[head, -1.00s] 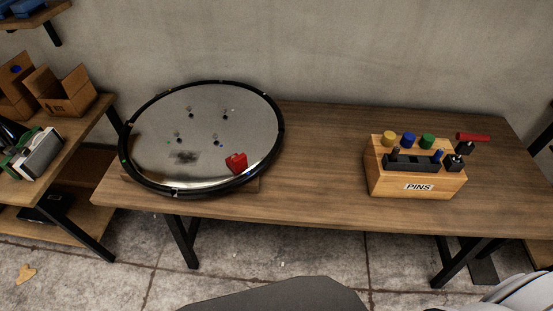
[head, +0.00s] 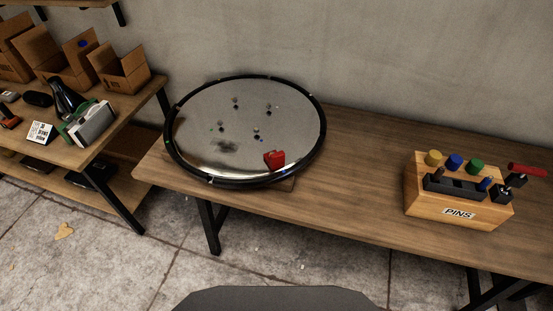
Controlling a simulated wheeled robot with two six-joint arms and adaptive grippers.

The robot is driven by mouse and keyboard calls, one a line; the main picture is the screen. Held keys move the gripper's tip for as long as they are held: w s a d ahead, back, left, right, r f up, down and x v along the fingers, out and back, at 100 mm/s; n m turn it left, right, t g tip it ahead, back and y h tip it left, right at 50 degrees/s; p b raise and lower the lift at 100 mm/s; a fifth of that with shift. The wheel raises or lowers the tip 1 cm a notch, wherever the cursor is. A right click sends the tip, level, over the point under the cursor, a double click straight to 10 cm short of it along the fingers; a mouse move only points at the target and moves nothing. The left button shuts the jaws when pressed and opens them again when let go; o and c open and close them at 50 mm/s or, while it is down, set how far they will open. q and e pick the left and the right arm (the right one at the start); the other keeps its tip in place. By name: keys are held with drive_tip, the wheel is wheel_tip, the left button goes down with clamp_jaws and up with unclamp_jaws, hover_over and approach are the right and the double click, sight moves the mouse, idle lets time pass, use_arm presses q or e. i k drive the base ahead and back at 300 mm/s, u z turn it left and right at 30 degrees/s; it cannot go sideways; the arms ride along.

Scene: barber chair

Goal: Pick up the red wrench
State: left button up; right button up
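A red-handled tool (head: 527,170) with a dark head is at the right edge of the head view, at the right end of the wooden PINS box (head: 425,203). It may be the red wrench, but its shape is too small to be sure. A small red object (head: 274,159) sits at the lower right of the round black-rimmed mirror (head: 196,133); I cannot tell what it is. Neither of my grippers is in view.
The wooden bench (head: 350,180) is clear between mirror and PINS box. Yellow, blue and green pieces top the box. A shelf unit (head: 128,108) at left holds cardboard boxes (head: 122,72), a dark bottle and a small sign. Concrete floor (head: 110,260) is open in front.

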sight(514, 180)
drive_tip(key=z, duration=1.8)
